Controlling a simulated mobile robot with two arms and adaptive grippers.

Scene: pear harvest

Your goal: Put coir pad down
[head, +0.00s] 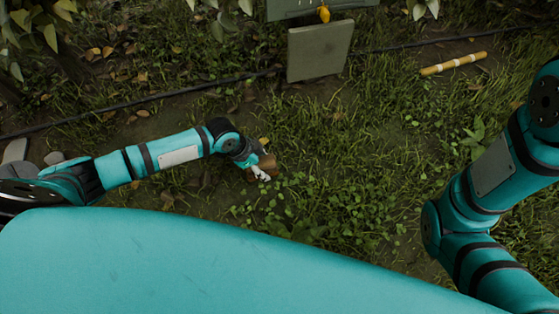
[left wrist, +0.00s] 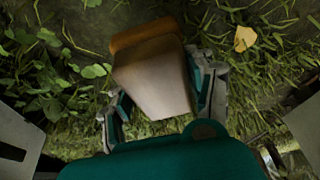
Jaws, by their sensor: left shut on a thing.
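The coir pad (left wrist: 152,75) is a brown block with a more orange-brown far end, seen between the two fingers of my left gripper (left wrist: 160,105) in the left wrist view. The gripper is shut on it. In the head view the left gripper (head: 260,174) is over the grass near the middle, with a small brown part of the pad (head: 268,161) showing at its tip. I cannot tell whether the pad touches the ground. My right arm comes in at the right edge; its gripper is outside the frame.
A grey-green panel (head: 318,50) stands at the top middle, with a small yellow object (head: 324,14) above it. A dark hose (head: 190,89) crosses the grass. A yellow banded stick (head: 453,64) lies at upper right. Grass right of the left gripper is open.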

